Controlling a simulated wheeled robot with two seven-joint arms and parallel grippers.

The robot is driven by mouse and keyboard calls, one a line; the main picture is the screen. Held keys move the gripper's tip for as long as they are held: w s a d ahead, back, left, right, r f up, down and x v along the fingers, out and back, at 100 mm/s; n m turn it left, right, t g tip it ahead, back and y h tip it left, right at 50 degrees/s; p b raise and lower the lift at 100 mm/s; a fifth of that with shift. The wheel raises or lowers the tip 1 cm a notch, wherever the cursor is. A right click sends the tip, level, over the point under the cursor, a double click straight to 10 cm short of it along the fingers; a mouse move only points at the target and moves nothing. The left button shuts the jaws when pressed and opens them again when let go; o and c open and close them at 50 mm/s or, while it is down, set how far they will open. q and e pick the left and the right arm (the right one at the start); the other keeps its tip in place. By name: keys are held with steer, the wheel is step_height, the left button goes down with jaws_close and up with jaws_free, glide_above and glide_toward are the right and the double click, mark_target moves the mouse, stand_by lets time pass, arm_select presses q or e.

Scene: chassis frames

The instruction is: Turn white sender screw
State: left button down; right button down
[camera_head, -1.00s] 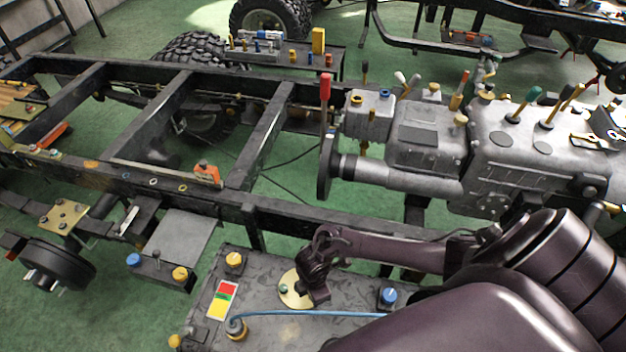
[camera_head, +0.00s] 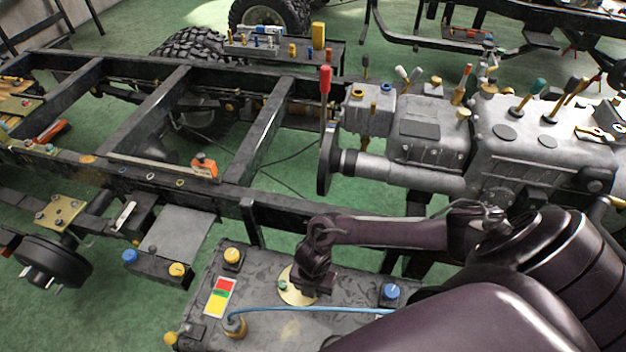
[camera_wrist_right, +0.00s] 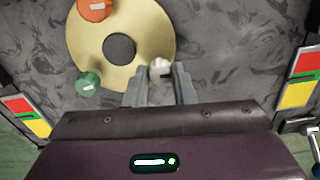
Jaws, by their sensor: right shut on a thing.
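The gold sender disc (camera_head: 289,297) lies on the grey tank (camera_head: 262,271), and it fills the upper left of the right wrist view (camera_wrist_right: 88,48). Around its dark centre sit an orange screw (camera_wrist_right: 95,9), a green screw (camera_wrist_right: 88,82) and the white sender screw (camera_wrist_right: 160,68). My right gripper (camera_wrist_right: 160,82) is shut on the white screw at the disc's edge, with a finger on each side of it. In the head view my right wrist hides the white and orange screws, while the green one (camera_head: 282,286) shows. My left gripper is not in view.
On the tank are a yellow cap (camera_head: 232,257), a blue cap (camera_head: 391,291), a blue hose (camera_head: 300,311) and a red, yellow and green label (camera_head: 220,297). The black chassis rail (camera_head: 290,220) runs behind the tank. A grey gearbox (camera_head: 520,140) stands behind my right arm.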

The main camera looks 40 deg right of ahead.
steer(key=shift+n, duration=0.3)
steer(key=c, duration=1.2)
jaws_free()
steer(key=shift+r, duration=0.1)
steer(key=shift+r+p, duration=0.35)
steer(key=shift+r, duration=3.5)
